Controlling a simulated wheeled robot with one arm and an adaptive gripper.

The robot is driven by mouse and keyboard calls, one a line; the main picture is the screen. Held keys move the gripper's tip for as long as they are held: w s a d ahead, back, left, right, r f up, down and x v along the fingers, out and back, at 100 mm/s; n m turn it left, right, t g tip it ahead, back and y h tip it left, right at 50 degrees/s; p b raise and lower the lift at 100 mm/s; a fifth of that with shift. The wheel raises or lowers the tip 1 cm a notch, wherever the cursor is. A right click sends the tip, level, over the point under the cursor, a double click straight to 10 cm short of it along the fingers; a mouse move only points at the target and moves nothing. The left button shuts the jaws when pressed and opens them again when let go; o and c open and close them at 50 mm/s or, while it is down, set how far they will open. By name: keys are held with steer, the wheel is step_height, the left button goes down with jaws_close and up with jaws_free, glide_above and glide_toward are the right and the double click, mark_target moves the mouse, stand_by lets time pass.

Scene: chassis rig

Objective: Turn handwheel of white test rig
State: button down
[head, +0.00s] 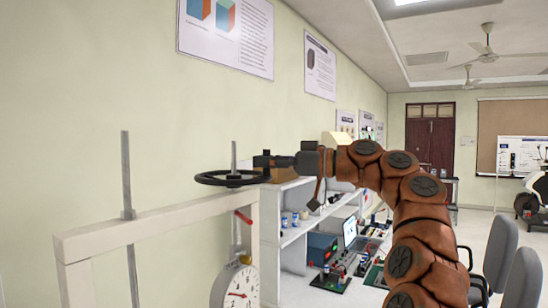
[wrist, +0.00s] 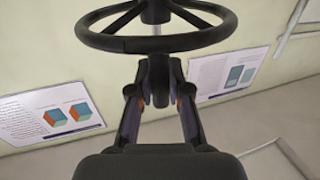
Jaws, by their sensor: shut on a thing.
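The white test rig (head: 150,229) stands at the left in the head view, with a dial gauge (head: 238,285) hanging below its beam. Its black handwheel (head: 212,179) lies level on a vertical rod above the beam. My gripper (head: 262,161) comes from the right and is at the right side of the wheel. In the wrist view the handwheel (wrist: 110,42) fills the top. My gripper (wrist: 158,92) is shut on the handwheel, on a dark upright part at the near rim. The exact contact is partly hidden by the fingers.
A shelf bench (head: 290,195) with instruments and a laptop (head: 350,232) stands behind the rig, beyond my arm. Grey chairs (head: 495,255) are at the right. A wall with posters (head: 225,35) runs close behind the rig at the left.

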steer(key=shift+w+d+g, duration=0.1)
steer(key=shift+w+g, duration=0.05)
steer(key=shift+g, duration=0.15)
stand_by(0.4)
steer(key=c, duration=1.1)
jaws_free()
steer(key=v, duration=1.2)
steer(key=shift+f, duration=0.1)
